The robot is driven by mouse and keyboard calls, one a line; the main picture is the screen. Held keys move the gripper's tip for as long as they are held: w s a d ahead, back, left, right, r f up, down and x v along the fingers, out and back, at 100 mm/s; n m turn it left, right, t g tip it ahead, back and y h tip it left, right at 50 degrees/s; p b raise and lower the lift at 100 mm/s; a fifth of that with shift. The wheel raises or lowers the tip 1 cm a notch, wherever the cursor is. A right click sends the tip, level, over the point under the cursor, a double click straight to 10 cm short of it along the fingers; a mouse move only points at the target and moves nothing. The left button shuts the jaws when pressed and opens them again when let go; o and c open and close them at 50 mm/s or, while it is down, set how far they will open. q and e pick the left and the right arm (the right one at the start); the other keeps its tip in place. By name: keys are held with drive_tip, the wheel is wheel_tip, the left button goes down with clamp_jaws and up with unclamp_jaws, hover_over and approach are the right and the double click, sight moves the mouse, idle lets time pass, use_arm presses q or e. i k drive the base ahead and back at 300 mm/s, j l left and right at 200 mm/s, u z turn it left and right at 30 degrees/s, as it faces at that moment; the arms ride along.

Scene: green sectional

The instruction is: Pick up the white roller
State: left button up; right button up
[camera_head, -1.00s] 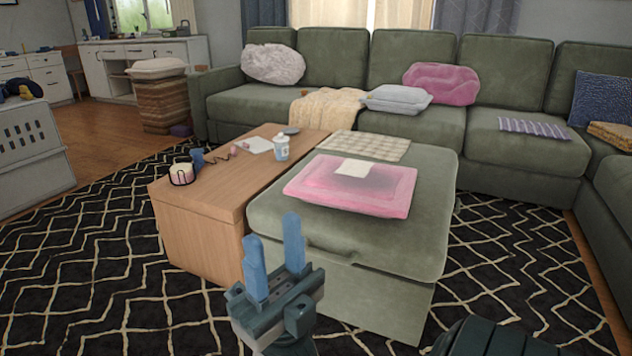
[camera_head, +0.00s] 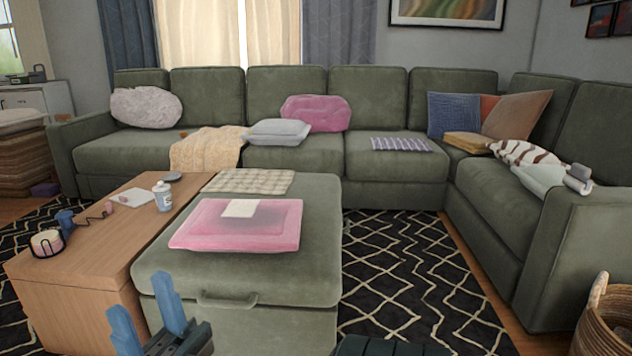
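A small pale grey-white cylindrical thing (camera_head: 578,179), which looks like the white roller, lies on the right sofa section near its arm, at the right of the view. It is small, and I cannot make out its details.
The green ottoman (camera_head: 300,270) carries a pink cushion (camera_head: 195,232). A wooden table (camera_head: 90,245) stands beside it. Patterned rug (camera_head: 400,260) lies clear between ottoman and sofa (camera_head: 490,235). A wicker basket (camera_head: 605,320) stands at the lower right. A striped cushion (camera_head: 525,153) lies near the roller.

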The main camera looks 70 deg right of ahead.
sight(577, 178)
drive_tip(key=z, duration=3.7)
